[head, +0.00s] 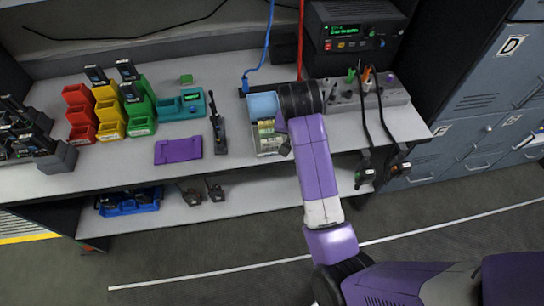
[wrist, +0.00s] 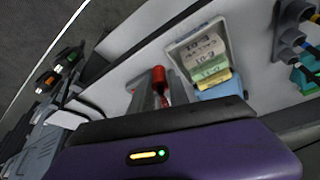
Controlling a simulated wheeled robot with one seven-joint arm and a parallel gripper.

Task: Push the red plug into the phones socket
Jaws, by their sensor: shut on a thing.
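The red plug (wrist: 158,77) shows in the wrist view between the fingertips of my gripper (wrist: 160,92), which is shut on it. In the head view my wrist hides the fingers and the plug. A red cable (head: 301,35) comes down from the top and disappears behind my wrist. A grey console (head: 397,95) with knobs and green and orange plugs stands just right of my wrist; part of it (wrist: 40,140) shows at the lower left of the wrist view. I cannot make out which socket is the phones socket.
A tray of labelled cards (head: 268,141) lies beside my wrist. A blue plug (head: 245,87) on a blue cable stands left of it. A black radio unit (head: 350,38) is behind the console. Coloured bins (head: 108,105) stand left.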

